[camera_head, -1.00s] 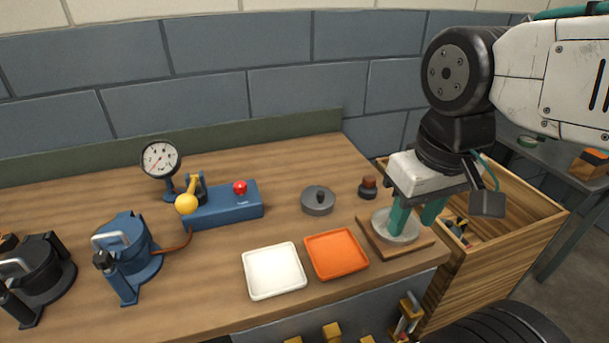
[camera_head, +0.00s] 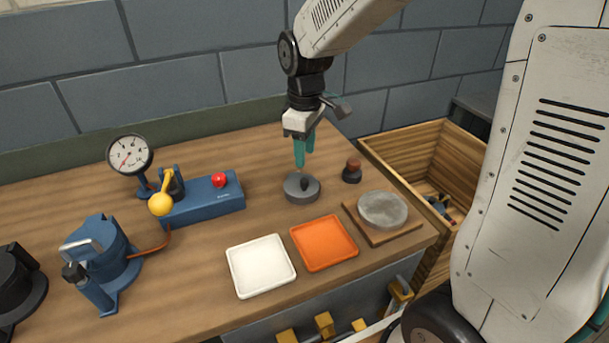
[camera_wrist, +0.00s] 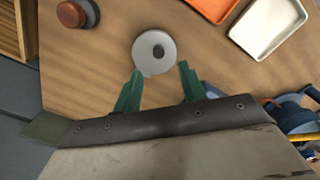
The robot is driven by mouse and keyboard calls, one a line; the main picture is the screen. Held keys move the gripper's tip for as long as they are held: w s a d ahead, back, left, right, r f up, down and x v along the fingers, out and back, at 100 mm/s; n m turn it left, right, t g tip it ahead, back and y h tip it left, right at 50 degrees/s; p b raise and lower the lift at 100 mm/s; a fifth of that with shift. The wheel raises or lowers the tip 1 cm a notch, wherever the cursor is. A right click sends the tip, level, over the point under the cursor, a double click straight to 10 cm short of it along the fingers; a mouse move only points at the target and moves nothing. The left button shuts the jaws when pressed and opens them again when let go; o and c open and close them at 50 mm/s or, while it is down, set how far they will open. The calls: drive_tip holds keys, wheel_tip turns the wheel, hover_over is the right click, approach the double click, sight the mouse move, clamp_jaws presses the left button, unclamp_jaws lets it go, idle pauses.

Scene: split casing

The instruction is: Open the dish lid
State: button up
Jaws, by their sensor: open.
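A low round grey dish with a dark knob on its lid (camera_head: 293,193) stands on the wooden bench, right of the blue block. It also shows in the wrist view (camera_wrist: 143,55), just beyond my fingertips. The lid looks closed; its seam is too small to tell. My gripper (camera_head: 304,158) points down over it with its green fingers apart and empty. The fingertips are above the knob in the head view, and I see no contact. In the wrist view my gripper (camera_wrist: 160,70) straddles the near side of the dish, with the knob between and beyond the tips.
A brown-topped stamp-like piece (camera_head: 352,171) stands close right of the dish. A grey disc (camera_head: 383,210) lies on a wooden board (camera_head: 401,240). An orange tray (camera_head: 325,264) and a white tray (camera_head: 260,293) lie in front. A blue block with a red knob (camera_head: 210,203) is left.

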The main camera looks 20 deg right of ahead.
sight(304, 180)
drive_tip(key=shift+w+f, duration=0.25)
drive_tip(key=shift+f, duration=0.15)
wheel_tip(304, 180, down, 8)
drive_tip(key=shift+r, duration=0.25)
clamp_jaws()
